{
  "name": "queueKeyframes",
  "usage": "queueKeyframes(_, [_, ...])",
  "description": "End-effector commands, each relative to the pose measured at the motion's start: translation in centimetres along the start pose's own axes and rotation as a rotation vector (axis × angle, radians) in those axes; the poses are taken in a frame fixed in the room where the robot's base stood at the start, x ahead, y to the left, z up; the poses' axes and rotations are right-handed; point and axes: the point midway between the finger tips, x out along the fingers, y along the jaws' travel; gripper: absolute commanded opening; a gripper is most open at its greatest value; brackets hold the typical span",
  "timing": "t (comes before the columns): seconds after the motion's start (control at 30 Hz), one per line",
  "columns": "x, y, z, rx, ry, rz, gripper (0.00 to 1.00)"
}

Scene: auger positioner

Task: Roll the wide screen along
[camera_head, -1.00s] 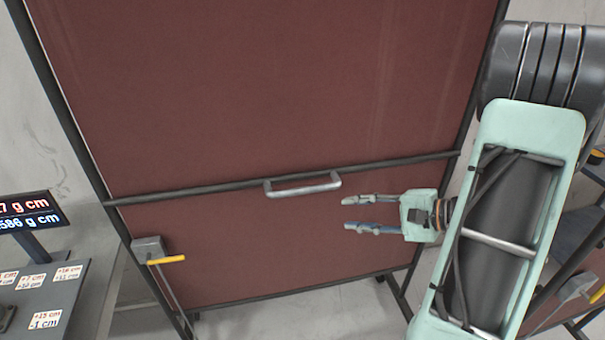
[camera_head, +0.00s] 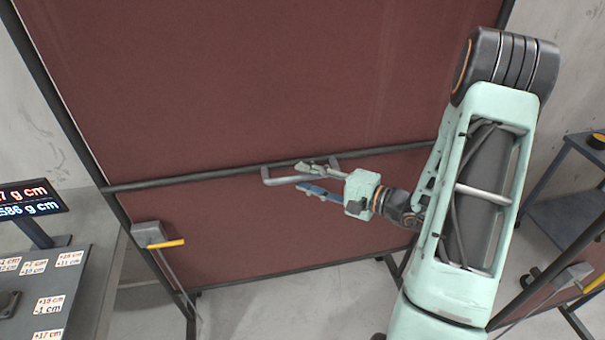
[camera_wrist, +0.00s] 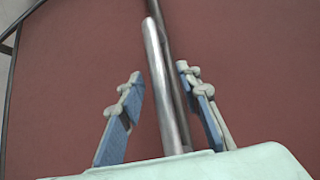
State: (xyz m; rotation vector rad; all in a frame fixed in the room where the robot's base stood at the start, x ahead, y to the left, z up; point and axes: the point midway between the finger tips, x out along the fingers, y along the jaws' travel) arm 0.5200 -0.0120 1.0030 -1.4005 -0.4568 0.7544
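The wide screen (camera_head: 260,90) is a large dark red panel in a black frame, filling much of the head view. A grey metal handle (camera_head: 268,178) sits on its black crossbar (camera_head: 180,182). My gripper (camera_head: 318,178) is at the right part of the handle. In the wrist view the handle bar (camera_wrist: 166,95) runs between the two blue-grey fingers, with gaps on both sides. The fingers (camera_wrist: 160,105) are open around the handle and not closed on it. The handle's right end is partly hidden by the fingers in the head view.
A grey box with a yellow lever (camera_head: 165,243) is at the screen's lower left. A bench with labels (camera_head: 30,300) and a display (camera_head: 28,205) stand at the left. A blue-grey cart (camera_head: 570,215) and another red panel (camera_head: 530,302) are at the right.

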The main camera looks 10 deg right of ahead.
Motion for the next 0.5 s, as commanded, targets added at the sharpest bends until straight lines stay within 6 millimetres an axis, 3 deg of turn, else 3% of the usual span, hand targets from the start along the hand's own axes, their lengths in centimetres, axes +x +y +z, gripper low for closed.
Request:
queueKeyframes(0.2, [1.5, 0.0, 0.0, -0.001, 0.001, 0.001, 0.32])
queueKeyframes(0.47, [1.6, 0.0, 0.0, 0.000, 0.001, 0.001, 0.32])
queueKeyframes(0.5, [1.6, 0.0, 0.0, 0.000, 0.001, 0.001, 0.27])
